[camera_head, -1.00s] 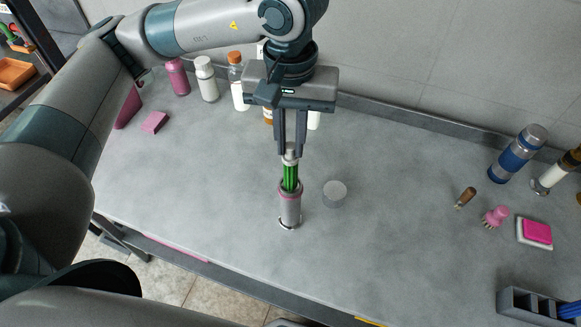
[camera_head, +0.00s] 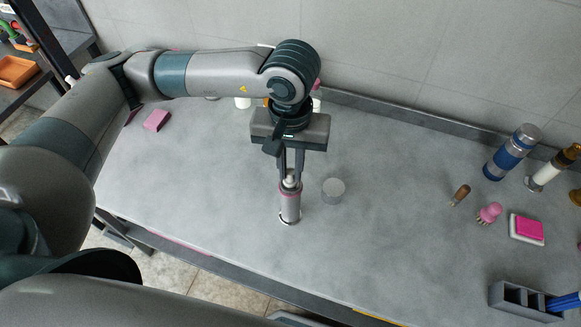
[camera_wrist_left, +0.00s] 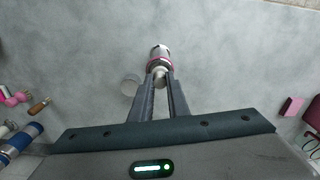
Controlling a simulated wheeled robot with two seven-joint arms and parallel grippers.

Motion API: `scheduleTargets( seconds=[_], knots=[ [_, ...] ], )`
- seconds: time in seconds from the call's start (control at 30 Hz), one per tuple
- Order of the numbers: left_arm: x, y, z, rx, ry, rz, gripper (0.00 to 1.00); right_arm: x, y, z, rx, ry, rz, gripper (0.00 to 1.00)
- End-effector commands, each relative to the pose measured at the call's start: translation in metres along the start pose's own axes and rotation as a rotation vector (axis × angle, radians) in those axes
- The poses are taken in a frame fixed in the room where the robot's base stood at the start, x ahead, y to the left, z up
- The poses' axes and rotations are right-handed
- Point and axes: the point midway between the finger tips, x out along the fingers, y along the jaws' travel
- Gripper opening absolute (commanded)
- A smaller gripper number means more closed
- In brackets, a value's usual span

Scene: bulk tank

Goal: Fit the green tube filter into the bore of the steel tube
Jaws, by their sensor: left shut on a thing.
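The steel tube (camera_head: 290,208) stands upright on the grey worktop, with a pink ring near its top. It also shows in the left wrist view (camera_wrist_left: 159,53). My left gripper (camera_head: 290,178) is right above the tube's mouth, pointing down, and is shut on the top end of the green tube filter. The filter's pale end (camera_wrist_left: 160,75) shows between the fingertips in the left wrist view. The filter's green part is hidden now, apparently inside the tube. My right gripper is not in view.
A round grey lid-like disc (camera_head: 333,190) lies just right of the tube. A blue bottle (camera_head: 512,152), a pink brush (camera_head: 489,213), a pink sponge (camera_head: 528,228) and a grey rack (camera_head: 522,299) are at the right. A pink block (camera_head: 157,120) lies at the left.

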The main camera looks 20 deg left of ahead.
Motion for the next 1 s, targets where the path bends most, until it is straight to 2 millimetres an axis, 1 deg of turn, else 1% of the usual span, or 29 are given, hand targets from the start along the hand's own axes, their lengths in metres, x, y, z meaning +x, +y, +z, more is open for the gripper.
scheduleTargets(
  seconds=[0.03,0.1,0.2,0.43,0.67,0.7,0.73,0.77,1.0],
  knots=[
    [0.004,-0.001,0.001,-0.002,-0.003,-0.002,0.00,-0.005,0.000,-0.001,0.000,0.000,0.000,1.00],
    [0.011,0.000,0.001,-0.001,-0.003,-0.001,0.00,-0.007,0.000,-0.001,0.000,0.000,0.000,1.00],
    [0.016,0.000,0.000,0.000,0.000,-0.001,0.00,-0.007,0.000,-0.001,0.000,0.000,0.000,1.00],
    [0.016,0.000,0.000,0.000,0.000,0.000,0.00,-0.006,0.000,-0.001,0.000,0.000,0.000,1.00],
    [0.020,0.000,0.000,0.001,0.001,0.001,0.00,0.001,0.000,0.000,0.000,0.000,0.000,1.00],
    [0.018,0.000,0.000,0.000,0.001,0.000,0.22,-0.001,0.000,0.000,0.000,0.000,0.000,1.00],
    [0.018,0.000,0.000,0.000,0.000,0.000,0.29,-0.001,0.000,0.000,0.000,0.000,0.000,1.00],
    [0.018,0.000,0.000,0.001,0.000,0.000,0.34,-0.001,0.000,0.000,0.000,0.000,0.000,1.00],
    [0.018,0.000,0.000,0.001,0.000,0.000,0.34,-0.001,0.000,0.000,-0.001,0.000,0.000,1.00]
  ],
)
